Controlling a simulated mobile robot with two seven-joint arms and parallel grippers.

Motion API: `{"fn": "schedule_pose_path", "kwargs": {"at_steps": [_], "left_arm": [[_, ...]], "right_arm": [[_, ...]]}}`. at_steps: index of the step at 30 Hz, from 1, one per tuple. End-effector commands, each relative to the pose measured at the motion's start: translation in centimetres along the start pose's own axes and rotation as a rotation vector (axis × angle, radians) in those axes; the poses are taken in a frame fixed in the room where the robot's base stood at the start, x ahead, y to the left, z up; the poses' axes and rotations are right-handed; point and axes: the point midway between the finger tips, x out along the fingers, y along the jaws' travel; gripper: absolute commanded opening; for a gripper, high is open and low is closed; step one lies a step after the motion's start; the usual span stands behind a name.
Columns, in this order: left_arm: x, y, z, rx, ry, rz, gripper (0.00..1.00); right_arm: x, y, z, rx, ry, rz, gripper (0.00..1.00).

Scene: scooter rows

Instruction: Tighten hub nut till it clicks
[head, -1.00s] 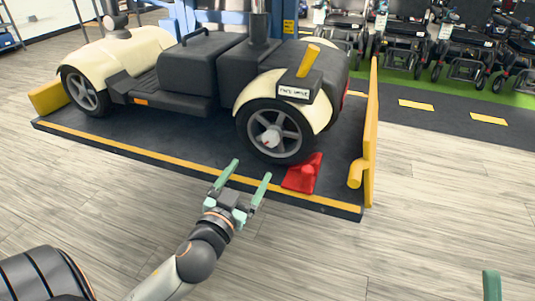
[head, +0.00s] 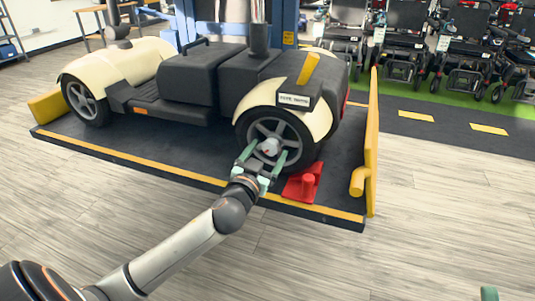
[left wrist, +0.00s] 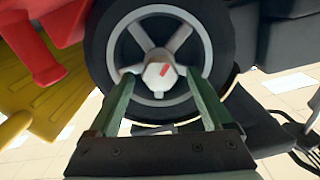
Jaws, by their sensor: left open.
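The hub nut (head: 269,147) sits at the centre of the scooter's near wheel (head: 290,130). In the left wrist view the hub nut (left wrist: 157,75) is pale and faceted, with a red mark on its face. My left gripper (head: 265,156) is open in front of the wheel. In the left wrist view its two green fingers (left wrist: 160,88) spread to either side of the nut, with a gap on both sides. Whether the tips reach past the nut's face I cannot tell. Only a green tip of my right gripper (head: 489,293) shows at the bottom right edge.
The cream and black scooter (head: 190,80) stands on a dark platform (head: 140,142) with a yellow edge stripe. A red wheel chock (head: 304,184) is close beside the near wheel. A yellow rail (head: 372,140) closes the right end. Several wheelchairs (head: 405,50) stand behind. Floor in front is clear.

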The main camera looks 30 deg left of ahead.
Motion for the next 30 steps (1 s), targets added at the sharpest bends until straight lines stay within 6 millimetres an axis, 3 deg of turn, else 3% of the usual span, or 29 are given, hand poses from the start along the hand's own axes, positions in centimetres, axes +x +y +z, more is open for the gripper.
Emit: {"fn": "schedule_pose_path", "kwargs": {"at_steps": [10,30], "left_arm": [[0.28,0.0,-0.02,0.001,0.0,0.0,0.84],[0.26,0.0,-0.01,0.001,0.0,0.0,0.09]], "right_arm": [[-0.04,-0.07,0.09,0.001,-0.003,-0.001,0.89],[-0.03,-0.05,0.08,0.004,-0.003,0.003,0.89]]}}
